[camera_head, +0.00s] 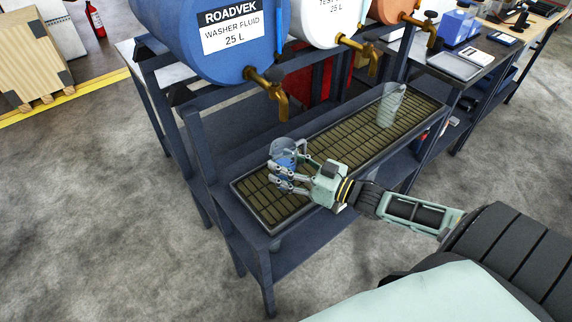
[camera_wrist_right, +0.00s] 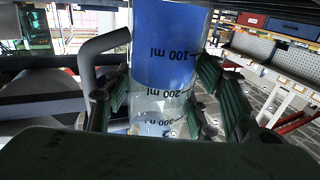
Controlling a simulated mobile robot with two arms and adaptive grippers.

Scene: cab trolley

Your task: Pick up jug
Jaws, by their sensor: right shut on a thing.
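The jug (camera_head: 285,147) is clear, with blue liquid in its lower part, and is over the left end of the slatted drip tray below the washer fluid tap. My right gripper (camera_head: 284,175) has its fingers around the jug and is shut on it. In the right wrist view the jug (camera_wrist_right: 165,50) shows ml markings and a grey handle at its left, between the green finger pads. The jug looks upright. I cannot tell whether its base touches the grate. My left gripper is not in view.
The drip tray (camera_head: 345,155) sits in a dark metal rack. A second clear vessel (camera_head: 390,104) stands at its right part. Above are a blue washer fluid barrel (camera_head: 215,62), a white barrel (camera_head: 325,12) and brass taps (camera_head: 273,90). The tray's middle is clear.

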